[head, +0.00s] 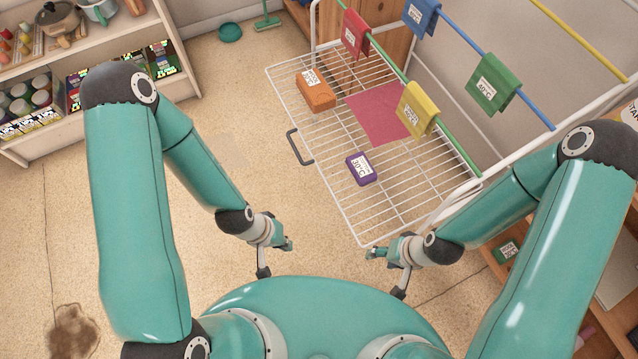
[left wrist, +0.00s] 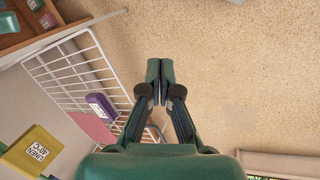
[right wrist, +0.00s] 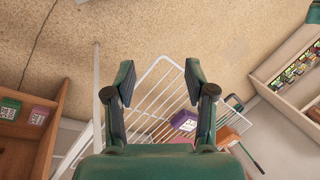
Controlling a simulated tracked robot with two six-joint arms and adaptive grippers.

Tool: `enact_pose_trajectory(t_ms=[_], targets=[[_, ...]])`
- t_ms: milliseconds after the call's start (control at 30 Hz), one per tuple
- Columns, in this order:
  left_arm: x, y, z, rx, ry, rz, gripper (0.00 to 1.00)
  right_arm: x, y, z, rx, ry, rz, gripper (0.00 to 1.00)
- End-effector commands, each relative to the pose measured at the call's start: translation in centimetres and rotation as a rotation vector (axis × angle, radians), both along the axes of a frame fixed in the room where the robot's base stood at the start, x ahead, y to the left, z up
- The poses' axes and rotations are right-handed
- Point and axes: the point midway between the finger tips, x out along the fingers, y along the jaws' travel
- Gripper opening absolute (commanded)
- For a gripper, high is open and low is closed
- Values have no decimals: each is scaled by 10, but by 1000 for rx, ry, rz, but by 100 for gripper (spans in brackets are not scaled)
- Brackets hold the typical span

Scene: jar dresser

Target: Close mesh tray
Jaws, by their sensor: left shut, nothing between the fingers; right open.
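The white wire mesh tray (head: 408,203) extends out from the drying rack toward me in the head view, with a dark grey handle (head: 299,147) on its left edge. A purple labelled block (head: 361,169), an orange labelled block (head: 316,92) and a flat pink cloth (head: 378,112) lie on it. My left gripper (head: 287,244) is shut and empty, left of the tray's near corner and apart from the handle. My right gripper (head: 372,254) is open and empty, just below the tray's near corner. The mesh also shows in the left wrist view (left wrist: 62,75) and the right wrist view (right wrist: 150,100).
Above the tray, rods carry folded cloths: red (head: 355,34), yellow (head: 418,108), blue (head: 421,16) and green (head: 493,83). A shelf with jars and pots (head: 70,60) stands at the upper left. A wooden shelf holds a green block (head: 507,251) at right. The floor left of the tray is clear.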

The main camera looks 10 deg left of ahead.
Motion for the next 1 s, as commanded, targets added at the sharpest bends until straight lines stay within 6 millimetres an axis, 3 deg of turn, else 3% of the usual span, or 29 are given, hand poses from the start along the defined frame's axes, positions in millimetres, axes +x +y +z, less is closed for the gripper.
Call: enact_pose_trajectory(t_ms=[33, 200, 367, 500, 633, 800, 1000], targets=[[2, 3, -6, 6, 9, 25, 0, 0, 0, -6, 0, 0, 0, 68], [8, 25, -35, 35, 115, 240, 0, 0, 0, -40, 0, 0, 0, 92], [22, 40, -69, 0, 298, 639, 0, 0, 0, -91, 0, 0, 0, 92], [52, 38, -84, -142, 466, 1041, 0, 0, 0, -136, 0, 0, 0, 92], [96, 35, -83, -354, 583, 1358, 0, 0, 0, -170, 0, 0, 0, 92], [146, 40, -67, -607, 665, 1599, 0, 0, 0, -195, 0, 0, 0, 92], [169, 42, -59, -723, 696, 1683, 0, 0, 0, -203, 0, -1, 0, 92]])
